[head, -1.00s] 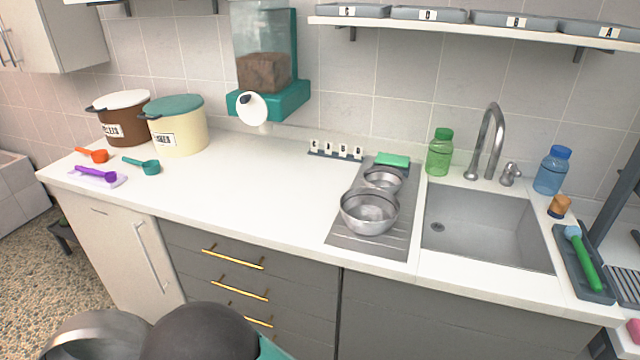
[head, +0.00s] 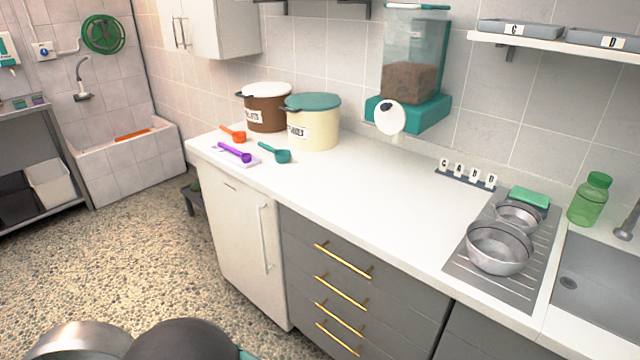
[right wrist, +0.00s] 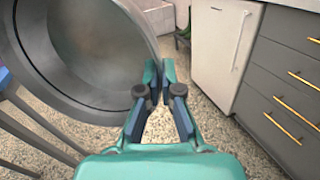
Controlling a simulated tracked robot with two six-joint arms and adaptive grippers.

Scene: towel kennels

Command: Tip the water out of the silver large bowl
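A large silver bowl (right wrist: 40,62) fills the left of the right wrist view, its open side facing the camera. My right gripper (right wrist: 160,68) has its fingertips close together at the bowl's right rim, with the rim between them, away from the counter and over the floor. I cannot tell how much water is in the bowl. In the head view a curved silver shape (head: 75,342) shows at the bottom left, too cut off to identify surely. My left gripper is not in view.
Two smaller silver bowls (head: 500,248) (head: 519,214) stand on the drainer beside the sink (head: 600,285). Scoops, two lidded tubs (head: 266,106) (head: 313,122) and a dispenser (head: 411,85) are on or above the counter (head: 375,190). The pebbled floor (head: 150,255) is open; a tiled tub (head: 125,165) stands far left.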

